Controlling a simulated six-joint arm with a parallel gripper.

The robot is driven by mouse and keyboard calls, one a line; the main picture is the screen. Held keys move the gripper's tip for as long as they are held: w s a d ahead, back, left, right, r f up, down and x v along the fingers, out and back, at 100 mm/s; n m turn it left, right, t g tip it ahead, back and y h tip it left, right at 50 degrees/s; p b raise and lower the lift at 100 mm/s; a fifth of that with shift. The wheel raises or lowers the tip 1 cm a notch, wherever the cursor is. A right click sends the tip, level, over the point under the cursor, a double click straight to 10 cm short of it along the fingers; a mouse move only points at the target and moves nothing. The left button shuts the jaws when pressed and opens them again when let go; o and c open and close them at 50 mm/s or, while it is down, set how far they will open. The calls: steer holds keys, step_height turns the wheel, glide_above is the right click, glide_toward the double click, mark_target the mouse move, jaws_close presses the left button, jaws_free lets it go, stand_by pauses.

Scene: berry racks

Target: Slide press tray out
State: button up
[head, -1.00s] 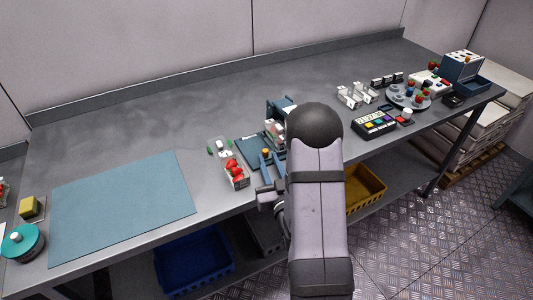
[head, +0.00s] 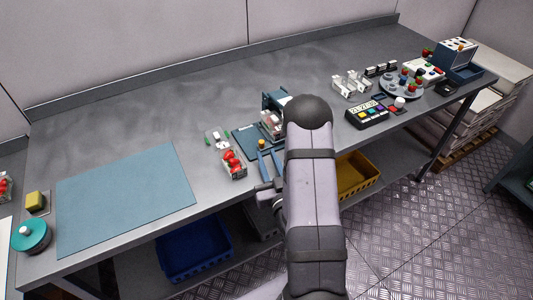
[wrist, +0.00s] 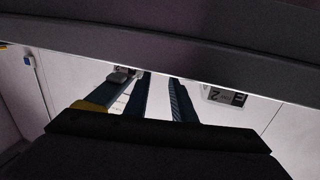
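The press (head: 275,99) is a dark blue upright frame near the middle of the table, partly hidden by my arm. A flat dark blue tray (head: 246,139) lies at its foot, with a small orange-yellow knob (head: 262,143) near its front. A clear box with red contents (head: 271,122) stands by the press. My gripper (head: 268,152) is at the tray's front, its two blue fingers apart, the left fingertip close to the knob. Contact is unclear. In the wrist view the fingers (wrist: 161,98) also show a gap between them, with nothing seen held.
A clear punnet of red berries (head: 233,164) stands close left of my gripper. A blue mat (head: 125,198) covers the table's left part. A button panel (head: 367,116) and a round grey plate (head: 401,89) stand to the right. The back of the table is clear.

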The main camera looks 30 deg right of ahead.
steer(key=w+r+n+t+y+p, duration=0.15)
steer(key=w+r+p, duration=0.35)
steer(key=r, duration=0.6)
steer(key=w+r+n+t+p, duration=0.25)
steer(key=w+r, duration=0.45)
steer(key=r, duration=0.4)
steer(key=w+d+r+m+g+h+p, duration=0.1)
steer(key=w+d+r+m+g+p, duration=0.2)
steer(key=w, duration=1)
steer(key=m+g+y+b, duration=0.1)
steer(key=g+y, duration=0.3)
steer(key=g, duration=1.4)
glide_above(261, 141)
steer(key=shift+h, duration=0.25)
step_height(261, 141, down, 15)
steer(key=shift+w+d+f, duration=0.1)
steer(key=shift+f, duration=0.1)
steer(key=shift+s+g, duration=0.2)
steer(key=shift+g, duration=0.1)
steer(key=shift+f, duration=0.45)
steer(key=shift+f+p, duration=1.3)
steer(key=shift+f, duration=1.95)
